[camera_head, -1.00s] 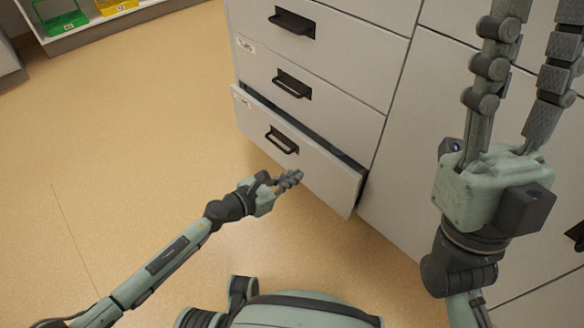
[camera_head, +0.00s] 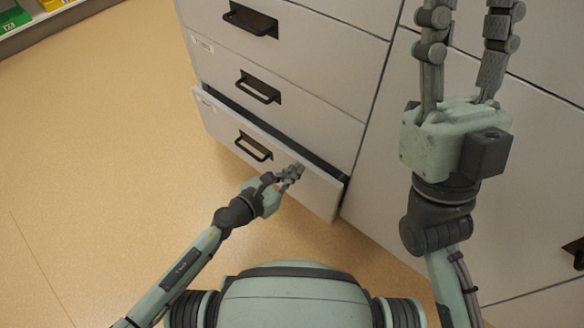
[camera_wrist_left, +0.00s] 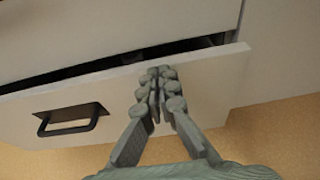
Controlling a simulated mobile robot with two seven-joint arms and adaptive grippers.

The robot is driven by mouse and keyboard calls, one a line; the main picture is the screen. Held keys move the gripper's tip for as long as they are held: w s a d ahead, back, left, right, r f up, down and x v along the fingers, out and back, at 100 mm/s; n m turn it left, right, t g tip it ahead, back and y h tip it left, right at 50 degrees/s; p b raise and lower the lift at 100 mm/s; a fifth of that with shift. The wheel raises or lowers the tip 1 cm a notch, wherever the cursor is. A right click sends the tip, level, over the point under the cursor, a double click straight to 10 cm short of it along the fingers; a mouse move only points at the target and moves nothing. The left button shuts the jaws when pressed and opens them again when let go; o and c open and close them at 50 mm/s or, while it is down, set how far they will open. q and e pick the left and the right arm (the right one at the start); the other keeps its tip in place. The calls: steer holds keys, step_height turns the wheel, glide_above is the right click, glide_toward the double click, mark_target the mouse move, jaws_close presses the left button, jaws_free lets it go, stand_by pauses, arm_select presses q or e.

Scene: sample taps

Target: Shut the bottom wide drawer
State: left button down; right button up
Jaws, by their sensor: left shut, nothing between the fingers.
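The bottom wide drawer (camera_head: 222,124) is grey-white with a black handle (camera_head: 254,147). It stands partly open, with a dark gap along its top edge. My left gripper (camera_head: 296,171) is shut and empty at the drawer front, to the right of the handle. In the left wrist view its fingertips (camera_wrist_left: 158,72) overlap the upper part of the front (camera_wrist_left: 205,85); I cannot tell whether they touch it. The handle also shows in that view (camera_wrist_left: 70,120). My right gripper is raised at the right of the head view with its two fingers apart, their tips cut off by the top edge.
Two shut drawers with black handles sit above, the middle one (camera_head: 300,105) just over the gap. A flat cabinet front (camera_head: 385,190) stands to the right. Open tan floor (camera_head: 110,150) lies to the left. A shelf with green and yellow bins (camera_head: 14,19) is at top left.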

arm_select(q)
steer(key=shift+w+d+r, duration=0.1)
steer(key=shift+w+d, duration=0.55)
steer(key=shift+w, duration=0.2)
steer(key=shift+w+d, duration=0.15)
